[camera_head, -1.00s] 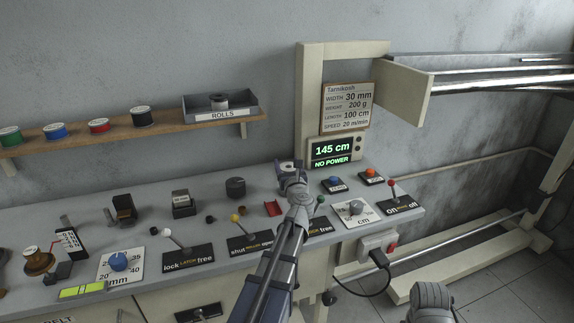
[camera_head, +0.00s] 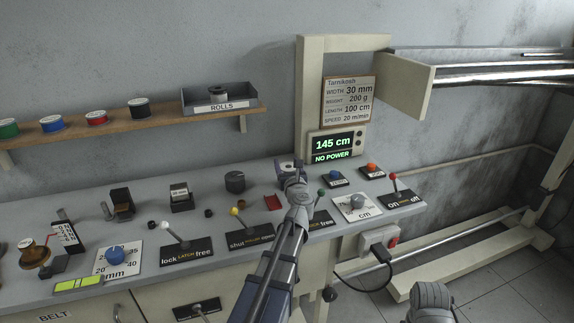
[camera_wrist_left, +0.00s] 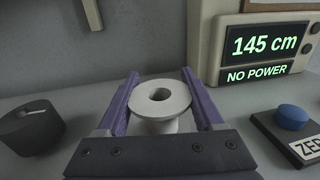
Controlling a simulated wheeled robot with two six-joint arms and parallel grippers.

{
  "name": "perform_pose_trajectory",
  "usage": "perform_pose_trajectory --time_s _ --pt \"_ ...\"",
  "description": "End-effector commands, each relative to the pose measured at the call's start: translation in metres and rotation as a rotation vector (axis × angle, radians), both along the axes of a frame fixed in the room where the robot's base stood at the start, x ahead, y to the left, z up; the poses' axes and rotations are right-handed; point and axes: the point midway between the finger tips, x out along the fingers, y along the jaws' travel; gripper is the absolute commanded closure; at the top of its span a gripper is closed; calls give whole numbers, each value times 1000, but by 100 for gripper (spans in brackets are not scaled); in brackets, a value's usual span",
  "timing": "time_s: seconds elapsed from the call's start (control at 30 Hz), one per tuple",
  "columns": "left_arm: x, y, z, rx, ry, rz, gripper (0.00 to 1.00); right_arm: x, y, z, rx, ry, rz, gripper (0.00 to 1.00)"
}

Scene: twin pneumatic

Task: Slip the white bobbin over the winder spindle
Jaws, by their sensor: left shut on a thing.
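The white bobbin (camera_wrist_left: 160,100) sits between the purple fingers of my left gripper (camera_wrist_left: 160,105) in the left wrist view, its round top flange and centre hole facing up. My left gripper is shut on it. In the head view my left gripper (camera_head: 292,172) is at the back of the bench, left of the display, and mostly covers the bobbin (camera_head: 286,165). I cannot make out the winder spindle for certain. My right gripper is not in view; only a grey part of my right arm shows.
A display (camera_head: 333,147) reads 145 cm and NO POWER. A dark knob (camera_head: 235,182) stands left of the gripper. Blue (camera_head: 335,179) and orange (camera_head: 372,170) buttons are to its right. Levers line the bench front. A shelf (camera_head: 170,115) carries coloured spools and a ROLLS tray (camera_head: 240,96).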

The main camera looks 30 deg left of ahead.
Motion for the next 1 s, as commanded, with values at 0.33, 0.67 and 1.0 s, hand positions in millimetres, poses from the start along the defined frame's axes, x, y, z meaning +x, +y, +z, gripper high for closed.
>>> perform_pose_trajectory --time_s 0.33,0.67,1.0 --pt "0 0 -10 0 0 0 84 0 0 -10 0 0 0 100" --pt "0 0 -17 0 0 0 84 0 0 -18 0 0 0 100" --pt "0 0 -19 0 0 0 10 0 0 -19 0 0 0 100"
